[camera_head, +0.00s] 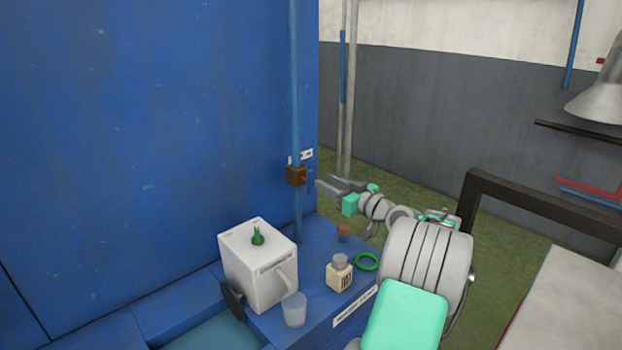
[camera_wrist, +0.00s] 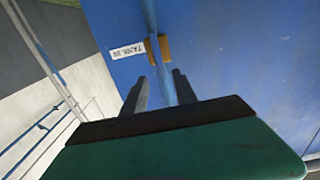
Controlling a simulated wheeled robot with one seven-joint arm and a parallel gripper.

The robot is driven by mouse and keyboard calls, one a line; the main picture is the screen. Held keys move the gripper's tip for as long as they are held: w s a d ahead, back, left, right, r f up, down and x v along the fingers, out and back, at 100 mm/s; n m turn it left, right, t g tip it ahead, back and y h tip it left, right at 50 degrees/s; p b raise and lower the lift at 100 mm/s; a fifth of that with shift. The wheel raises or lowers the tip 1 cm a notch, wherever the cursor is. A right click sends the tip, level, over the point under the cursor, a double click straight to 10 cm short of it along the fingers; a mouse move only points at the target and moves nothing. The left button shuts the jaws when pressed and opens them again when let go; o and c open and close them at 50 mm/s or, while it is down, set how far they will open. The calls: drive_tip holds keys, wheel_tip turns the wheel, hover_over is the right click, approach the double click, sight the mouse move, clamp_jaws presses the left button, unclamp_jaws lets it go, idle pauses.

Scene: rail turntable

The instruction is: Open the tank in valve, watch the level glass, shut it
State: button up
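The tank in valve (camera_head: 296,176) is a brown block on a vertical blue pipe, beside a small white label. A thin blue handle (camera_head: 309,180) shows at its right. In the wrist view the brown valve (camera_wrist: 164,47) sits just beyond my fingers, and the label (camera_wrist: 127,51) reads TANK IN upside down. My gripper (camera_head: 324,181) is to the right of the valve, pointing at it. Its two dark fingers (camera_wrist: 159,88) are apart, with a blue strip seen between them; I cannot tell whether it is handle or pipe. I cannot identify the level glass for sure.
Below on the blue ledge stand a white box (camera_head: 258,272) with a green top piece, a clear cup (camera_head: 294,310), a small bottle (camera_head: 340,274) and a green ring (camera_head: 367,262). A dark-framed table (camera_head: 548,213) is at the right. Pale vertical pipes (camera_head: 348,90) stand behind.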

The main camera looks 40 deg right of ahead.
sight(313, 175)
drive_tip(key=w+p, duration=0.1)
drive_tip(key=w, duration=0.6)
drive_tip(key=shift+w+a+p, duration=0.15)
drive_tip(key=shift+w+p, duration=0.15)
drive_tip(key=shift+p, duration=0.05)
drive_tip(key=shift+c, duration=0.2)
clamp_jaws()
